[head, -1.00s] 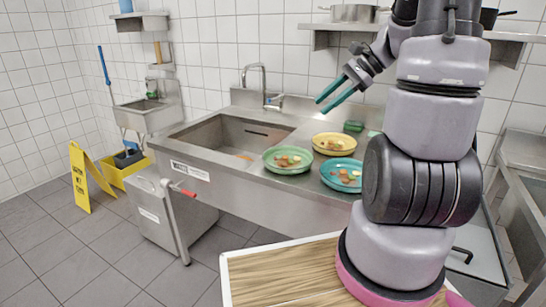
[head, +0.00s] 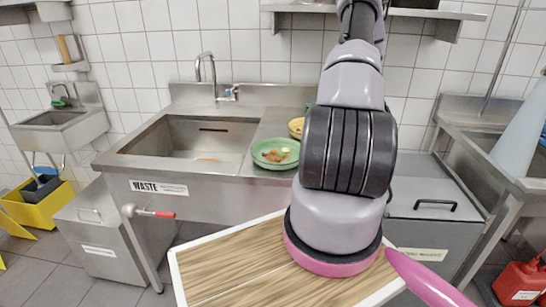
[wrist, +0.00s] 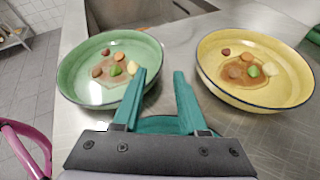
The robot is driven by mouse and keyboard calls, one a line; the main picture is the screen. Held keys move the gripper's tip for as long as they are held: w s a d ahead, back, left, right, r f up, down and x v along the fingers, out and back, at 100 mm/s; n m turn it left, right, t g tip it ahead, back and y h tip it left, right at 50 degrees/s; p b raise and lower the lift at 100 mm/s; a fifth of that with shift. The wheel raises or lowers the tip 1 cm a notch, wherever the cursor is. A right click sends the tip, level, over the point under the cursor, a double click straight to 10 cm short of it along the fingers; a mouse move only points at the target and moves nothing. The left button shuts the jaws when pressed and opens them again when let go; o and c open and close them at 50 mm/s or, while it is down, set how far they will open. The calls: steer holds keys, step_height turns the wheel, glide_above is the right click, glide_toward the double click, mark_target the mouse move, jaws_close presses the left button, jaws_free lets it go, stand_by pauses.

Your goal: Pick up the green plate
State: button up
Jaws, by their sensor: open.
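The green plate (head: 275,153) lies on the steel counter right of the sink, with food scraps on it. In the wrist view the green plate (wrist: 83,78) is at the left, its right rim close to my left fingertip. My gripper (wrist: 158,75) is open and empty, its teal fingers between the green plate and the yellow plate (wrist: 255,88). I cannot tell whether a finger touches the green plate. A teal plate (wrist: 160,125) shows partly beneath my gripper. In the head view my arm hides my gripper and most of the yellow plate (head: 296,127).
The sink basin (head: 190,138) is left of the green plate. The faucet (head: 208,75) stands behind it. A wall shelf (head: 300,7) is above. A grey-lidded unit (head: 435,190) and another steel sink are at the right.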

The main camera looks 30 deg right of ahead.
steer(key=x, duration=0.9)
steer(key=shift+w+a+r, duration=0.1)
steer(key=shift+w+r, duration=0.05)
steer(key=shift+w, duration=0.05)
jaws_close()
stand_by(1.2)
